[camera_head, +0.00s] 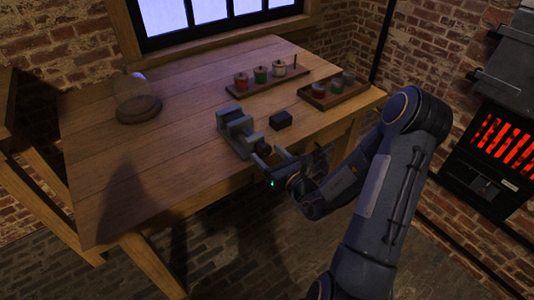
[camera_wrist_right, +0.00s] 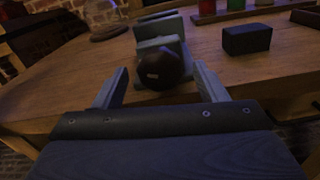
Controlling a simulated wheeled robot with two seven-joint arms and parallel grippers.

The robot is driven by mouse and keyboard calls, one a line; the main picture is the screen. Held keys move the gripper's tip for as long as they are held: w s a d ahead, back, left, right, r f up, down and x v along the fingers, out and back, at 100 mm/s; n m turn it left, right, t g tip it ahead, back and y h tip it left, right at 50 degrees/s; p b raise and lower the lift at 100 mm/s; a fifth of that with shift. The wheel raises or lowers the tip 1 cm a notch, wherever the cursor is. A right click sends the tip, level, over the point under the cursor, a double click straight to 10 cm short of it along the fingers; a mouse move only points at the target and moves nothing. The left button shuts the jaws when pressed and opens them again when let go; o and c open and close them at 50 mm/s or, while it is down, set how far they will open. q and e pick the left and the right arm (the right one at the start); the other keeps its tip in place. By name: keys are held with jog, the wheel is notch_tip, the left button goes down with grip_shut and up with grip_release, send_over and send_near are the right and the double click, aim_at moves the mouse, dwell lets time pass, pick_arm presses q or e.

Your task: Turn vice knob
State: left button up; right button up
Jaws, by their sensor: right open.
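A grey-green vice (camera_head: 234,130) stands at the near right edge of the wooden table. Its round black knob (camera_wrist_right: 160,66) faces my right gripper; the vice body (camera_wrist_right: 158,28) shows behind it in the wrist view. My right gripper (camera_head: 268,157) is open at the table edge, right in front of the vice. In the wrist view the fingers (camera_wrist_right: 160,85) stand apart, one to the left and one to the right of the knob. I cannot tell whether either finger touches the knob. In the head view the gripper partly hides the knob. My left gripper is not in view.
A dark block (camera_head: 281,119) lies just right of the vice. Behind it are a wooden rack (camera_head: 266,84) with coloured jars and a tray (camera_head: 318,101) with more jars. A glass dome on a round wooden base (camera_head: 139,109) stands at the left. The table's left front is clear.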

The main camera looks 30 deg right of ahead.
jog(key=s, duration=0.6)
jog(key=shift+s+d, duration=0.25)
jog(key=s+a+r+n+g+y+p, duration=0.3)
jog(key=s+a+r+n+g+y, duration=0.15)
jog(key=a+r+n+y, duration=0.4)
jog(key=s+a+r+n+g+y+p, duration=0.2)
jog(key=s+a+r+n+g+y, duration=0.25)
jog(key=a+r+n, duration=0.5)
jog(key=s+a+n+g+h+p, duration=0.2)
jog(key=s+n+g+h+p, duration=0.3)
jog(key=s+n, duration=0.55)
jog(key=d+r+n+t+h+p, duration=0.1)
jog(key=d+r+n+h, duration=0.1)
jog(key=d+n+h, duration=0.3)
jog(key=d+n, duration=0.1)
jog(key=d, duration=0.1)
jog(key=shift+w+d+r+t+h, duration=0.2)
jog(key=shift+d+t+h, duration=0.1)
jog(key=shift+t+h, duration=0.1)
